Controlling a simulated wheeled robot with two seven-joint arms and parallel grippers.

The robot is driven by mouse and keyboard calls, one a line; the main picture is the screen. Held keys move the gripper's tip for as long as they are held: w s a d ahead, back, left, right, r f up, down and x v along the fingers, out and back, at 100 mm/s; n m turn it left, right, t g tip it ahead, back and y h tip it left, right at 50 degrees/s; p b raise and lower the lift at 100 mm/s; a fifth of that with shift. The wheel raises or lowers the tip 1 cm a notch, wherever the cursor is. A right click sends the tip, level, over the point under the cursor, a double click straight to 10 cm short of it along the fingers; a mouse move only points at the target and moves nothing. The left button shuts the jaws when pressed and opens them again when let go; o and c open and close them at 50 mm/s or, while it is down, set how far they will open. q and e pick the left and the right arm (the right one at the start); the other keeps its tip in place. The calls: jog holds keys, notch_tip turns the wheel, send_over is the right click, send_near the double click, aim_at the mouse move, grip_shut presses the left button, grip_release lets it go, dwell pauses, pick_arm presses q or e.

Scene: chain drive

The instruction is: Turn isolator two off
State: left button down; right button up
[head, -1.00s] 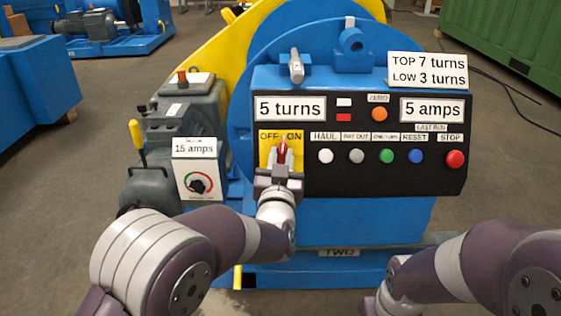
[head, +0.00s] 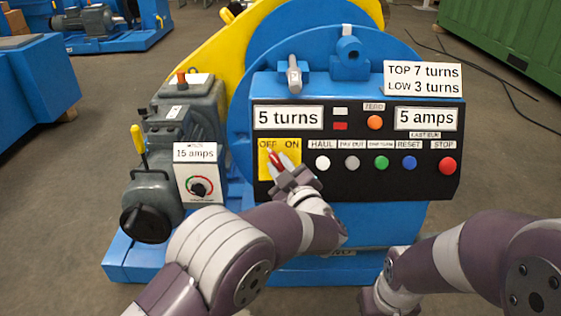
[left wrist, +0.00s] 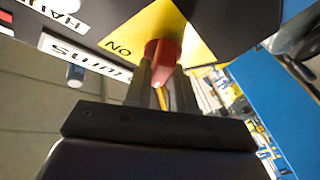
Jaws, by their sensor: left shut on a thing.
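The isolator is a red handle (head: 274,158) on a yellow plate (head: 266,173) marked OFF at left and ON at right, at the left end of the black panel. In the head view the handle leans up and left, toward OFF. My left gripper (head: 281,163) is shut on the red handle, its hand tilted from the lower right. In the left wrist view the fingers hold the red handle (left wrist: 163,62) against the yellow plate (left wrist: 185,35), with ON readable. The label TWO on the base is mostly covered by my arm. My right gripper is out of view.
To the right on the panel are several push buttons, ending in the red STOP button (head: 447,166). A grey motor unit with a dial box (head: 198,178) and a yellow-handled lever (head: 138,140) stands to the left. A sign (head: 423,79) stands on top.

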pick_arm(q)
jog(key=shift+n+y, duration=0.3)
jog(key=shift+n, duration=0.3)
jog(key=c, duration=1)
grip_release()
jog(key=shift+c, duration=0.2)
jog(key=shift+p, duration=0.3)
